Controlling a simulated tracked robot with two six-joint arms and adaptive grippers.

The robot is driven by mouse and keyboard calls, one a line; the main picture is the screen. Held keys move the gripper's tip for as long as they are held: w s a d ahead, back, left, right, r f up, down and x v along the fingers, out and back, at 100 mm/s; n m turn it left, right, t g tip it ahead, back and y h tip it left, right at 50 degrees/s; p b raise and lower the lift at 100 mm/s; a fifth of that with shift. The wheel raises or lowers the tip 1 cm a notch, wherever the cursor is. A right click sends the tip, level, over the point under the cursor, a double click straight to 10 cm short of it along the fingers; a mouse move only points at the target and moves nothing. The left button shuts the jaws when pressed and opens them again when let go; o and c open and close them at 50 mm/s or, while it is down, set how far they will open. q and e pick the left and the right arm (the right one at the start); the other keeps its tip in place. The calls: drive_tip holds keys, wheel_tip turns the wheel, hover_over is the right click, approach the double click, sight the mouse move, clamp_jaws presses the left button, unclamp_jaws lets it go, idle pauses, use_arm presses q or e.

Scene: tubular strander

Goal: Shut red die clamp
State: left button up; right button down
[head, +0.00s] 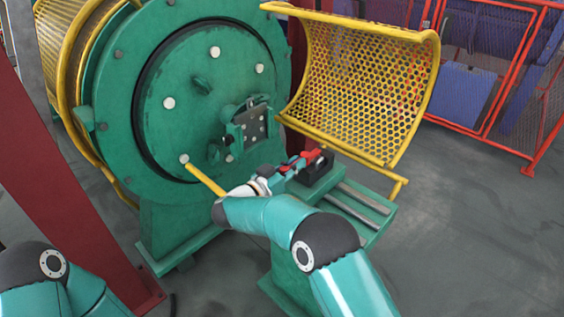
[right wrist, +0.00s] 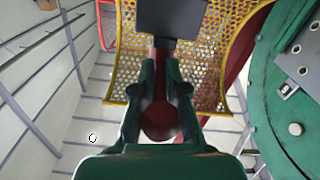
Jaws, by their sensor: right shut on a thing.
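The red die clamp (head: 312,155) sits with its black block (head: 317,166) on the green stand in front of the drum. In the right wrist view, its red lever with a rounded end (right wrist: 158,121) runs between my fingers, and the black block (right wrist: 171,17) lies beyond the fingertips. My right gripper (head: 288,167) is at the clamp. In the right wrist view its two green fingers (right wrist: 163,75) are closed around the red lever. The fingers partly hide the lever, and the clamp's exact angle is hard to tell. My left gripper is out of view.
A yellow perforated guard (head: 362,85) stands raised behind the clamp. The large green drum (head: 205,85) is to the left, with a yellow bar (head: 205,180) near my right wrist. Steel rails (head: 355,203) lie on the stand. Open floor (head: 470,220) is at the right.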

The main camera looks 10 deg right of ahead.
drive_tip(key=shift+d+r+g, duration=0.1)
drive_tip(key=shift+d+g, duration=0.15)
drive_tip(key=shift+g, duration=0.05)
drive_tip(key=c, duration=1.2)
unclamp_jaws()
drive_tip(key=shift+a, duration=0.1)
drive_tip(key=shift+a, duration=0.1)
drive_tip(key=shift+a, duration=0.2)
drive_tip(key=v, duration=0.7)
drive_tip(key=shift+s+d+f, duration=0.1)
drive_tip(key=shift+s+f, duration=0.05)
drive_tip(key=shift+f, duration=0.1)
